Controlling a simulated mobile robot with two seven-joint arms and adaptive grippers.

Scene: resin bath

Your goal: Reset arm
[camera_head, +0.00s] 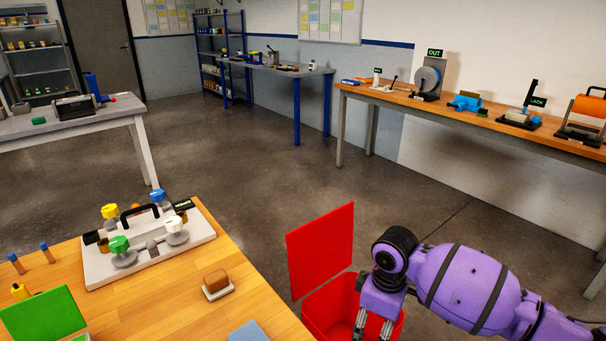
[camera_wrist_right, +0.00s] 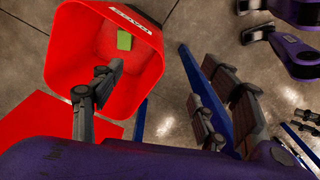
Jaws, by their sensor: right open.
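My right arm is purple and comes in from the right in the head view. Its gripper (camera_head: 373,328) points down over the red bin (camera_head: 330,306). In the right wrist view the fingers of this gripper (camera_wrist_right: 152,90) are spread apart with nothing between them. One finger overlaps the opening of the red bin (camera_wrist_right: 60,50) there, and the other is to the right of it. A small yellow-green piece (camera_wrist_right: 124,40) lies inside the bin. The bin's red lid (camera_head: 320,250) stands raised in the head view. My left gripper is not in view.
A wooden table (camera_head: 160,310) at lower left bears a white board (camera_head: 97,275) with colored knobs and a brown block on a white dish (camera_head: 217,285). A wooden bench (camera_head: 450,108) with devices stands at the back right. Open floor (camera_head: 240,185) lies between.

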